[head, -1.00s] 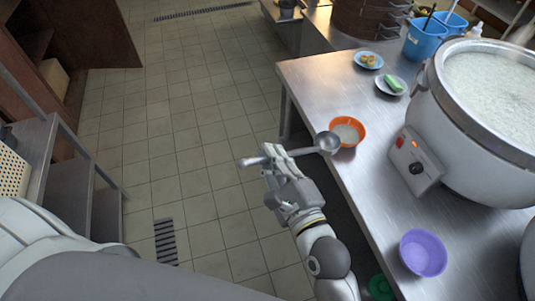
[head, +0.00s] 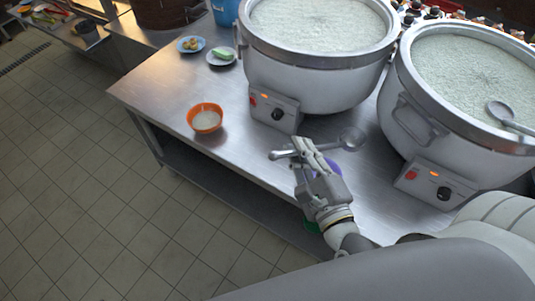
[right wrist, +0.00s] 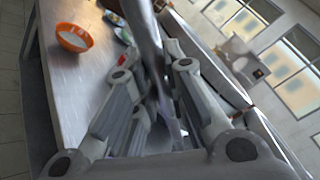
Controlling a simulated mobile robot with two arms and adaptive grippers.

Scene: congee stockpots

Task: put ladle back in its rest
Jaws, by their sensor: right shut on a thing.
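The metal ladle (head: 351,139) is in my right gripper (head: 305,153), its bowl pointing right and its handle crossing the fingers to the left. They are in front of the cooker row, over the table's front part. In the right wrist view, the ladle (right wrist: 146,40) runs up between the fingers (right wrist: 152,90), which are shut on it. A purple bowl (head: 327,165) is partly hidden behind my right gripper. I cannot make out a ladle rest. My left gripper is not in view.
Two large congee pots (head: 310,65) (head: 450,130) stand on the steel table (head: 165,95); a second ladle (head: 503,113) lies in the right pot. An orange bowl (head: 205,118) and two small plates (head: 191,44) (head: 222,56) are at left. The floor at left is clear.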

